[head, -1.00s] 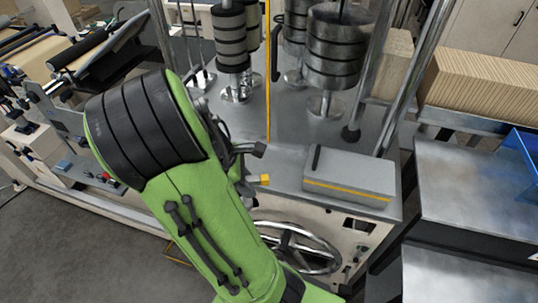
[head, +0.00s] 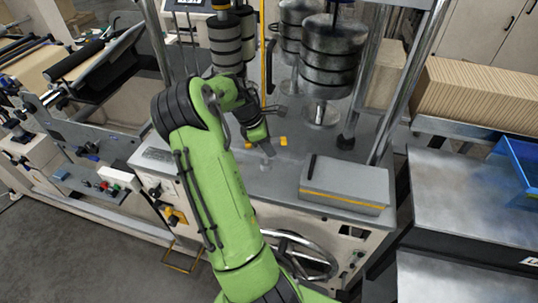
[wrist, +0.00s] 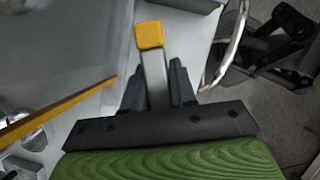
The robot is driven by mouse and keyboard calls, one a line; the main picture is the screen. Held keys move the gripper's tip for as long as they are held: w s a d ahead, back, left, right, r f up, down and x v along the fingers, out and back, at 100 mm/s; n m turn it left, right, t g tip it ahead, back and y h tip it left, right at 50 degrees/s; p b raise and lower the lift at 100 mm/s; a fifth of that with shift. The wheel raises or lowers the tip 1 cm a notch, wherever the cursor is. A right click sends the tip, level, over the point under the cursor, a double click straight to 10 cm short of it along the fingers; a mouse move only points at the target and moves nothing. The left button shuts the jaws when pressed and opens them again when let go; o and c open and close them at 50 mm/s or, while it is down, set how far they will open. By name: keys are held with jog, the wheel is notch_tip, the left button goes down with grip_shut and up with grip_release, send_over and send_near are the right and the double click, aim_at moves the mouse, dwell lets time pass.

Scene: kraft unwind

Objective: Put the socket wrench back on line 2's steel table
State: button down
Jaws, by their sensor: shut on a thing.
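My gripper (wrist: 155,84) is shut on the socket wrench (wrist: 150,38), which shows as a grey steel bar with a yellow end pointing away from my wrist. In the head view a small yellow patch (head: 283,141) shows beside my green wrist, above the grey machine top; the gripper itself is small and unclear there. Two bare steel tables stand at the right, the farther one (head: 455,190) and the nearer one (head: 440,280). No marking that I can read shows which is line 2's. My gripper is well to the left of both.
A grey box with a yellow stripe (head: 345,183) sits on the machine top (head: 225,175), between my arm and the tables. Upright posts (head: 408,80) and stacked steel weights (head: 330,60) stand behind. A blue bin (head: 520,160) is on the farther table's right side.

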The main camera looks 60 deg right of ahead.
aim_at(269, 162)
notch_tip(269, 162, down, 5)
jog(key=shift+a+r, duration=0.15)
jog(key=shift+w+d+f, duration=0.1)
jog(key=shift+d+f, duration=0.15)
jog(key=shift+d, duration=0.1)
jog(key=shift+a, duration=0.1)
jog(key=shift+f, duration=0.2)
jog(key=c, duration=0.9)
grip_release()
jog(key=p+v, duration=0.1)
jog(key=v, duration=1.1)
jog(key=shift+r, duration=0.25)
